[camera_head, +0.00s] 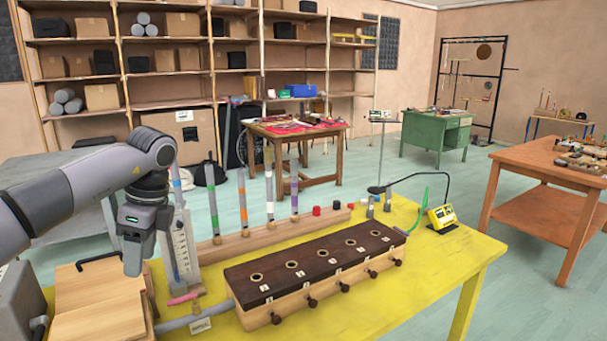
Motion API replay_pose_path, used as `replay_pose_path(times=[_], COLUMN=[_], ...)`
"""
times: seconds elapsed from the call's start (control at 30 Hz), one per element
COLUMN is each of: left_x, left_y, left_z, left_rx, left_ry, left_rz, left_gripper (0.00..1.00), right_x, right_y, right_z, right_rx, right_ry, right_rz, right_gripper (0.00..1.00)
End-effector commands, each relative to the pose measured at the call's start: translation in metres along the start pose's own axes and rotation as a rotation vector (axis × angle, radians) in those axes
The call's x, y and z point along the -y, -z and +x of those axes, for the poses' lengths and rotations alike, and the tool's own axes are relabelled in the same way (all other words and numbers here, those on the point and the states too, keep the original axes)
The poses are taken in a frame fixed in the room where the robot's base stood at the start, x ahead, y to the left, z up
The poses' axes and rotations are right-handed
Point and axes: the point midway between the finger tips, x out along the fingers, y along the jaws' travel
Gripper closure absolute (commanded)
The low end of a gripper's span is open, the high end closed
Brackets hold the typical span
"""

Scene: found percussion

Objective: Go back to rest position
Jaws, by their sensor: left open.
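My left arm comes in from the left, and its gripper (134,268) points down above the left part of the yellow table (400,300). It is open, and I see nothing between its fingers. It hangs above the wooden bellows-like box (98,300) and left of the white scale board (181,250). A long wooden chest (310,268) with a dark top, several round holes and front knobs lies to its right, apart from it. Several upright tubes with coloured bands, such as the orange-banded one (242,200), stand behind the chest along a wooden rail (265,235). My right gripper is not in view.
A yellow device (442,218) with a black curved arm stands at the table's back right. Red and black caps (316,211) sit by the rail. A grey pipe (195,315) runs to the chest's left end. The table's front right is clear.

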Motion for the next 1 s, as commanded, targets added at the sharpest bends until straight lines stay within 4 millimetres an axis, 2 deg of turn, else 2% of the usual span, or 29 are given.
replay_pose_path(times=[0.03, 0.1, 0.17, 0.3, 0.4, 0.5, 0.6, 0.73, 0.87, 1.0], left_x=[-0.003, -0.008, -0.016, -0.046, -0.074, -0.101, -0.125, -0.146, -0.155, -0.151], left_y=[0.026, 0.063, 0.097, 0.178, 0.232, 0.275, 0.308, 0.335, 0.344, 0.336], left_z=[0.018, 0.038, 0.054, 0.082, 0.089, 0.087, 0.077, 0.059, 0.042, 0.036], left_rx=[-0.067, -0.175, -0.281, -0.575, -0.811, -1.049, -1.283, -1.560, -1.789, -1.951], left_ry=[-0.010, -0.013, -0.014, 0.003, 0.033, 0.083, 0.150, 0.260, 0.390, 0.533], left_rz=[0.088, 0.210, 0.313, 0.535, 0.651, 0.717, 0.731, 0.665, 0.512, 0.262], left_gripper=[0.52, 0.52, 0.52, 0.52, 0.52, 0.52, 0.52, 0.52, 0.52, 0.52], right_x=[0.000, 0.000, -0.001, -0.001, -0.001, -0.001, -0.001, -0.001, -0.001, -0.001], right_y=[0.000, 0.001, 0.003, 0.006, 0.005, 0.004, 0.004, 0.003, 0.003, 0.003], right_z=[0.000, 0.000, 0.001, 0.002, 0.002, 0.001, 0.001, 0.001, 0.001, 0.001], right_rx=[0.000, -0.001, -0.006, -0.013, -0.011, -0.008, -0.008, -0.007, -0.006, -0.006], right_ry=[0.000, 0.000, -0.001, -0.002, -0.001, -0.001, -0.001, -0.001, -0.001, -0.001], right_rz=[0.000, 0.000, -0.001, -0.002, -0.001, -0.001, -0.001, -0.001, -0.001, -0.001], right_gripper=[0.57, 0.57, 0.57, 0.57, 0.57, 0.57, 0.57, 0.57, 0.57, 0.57])
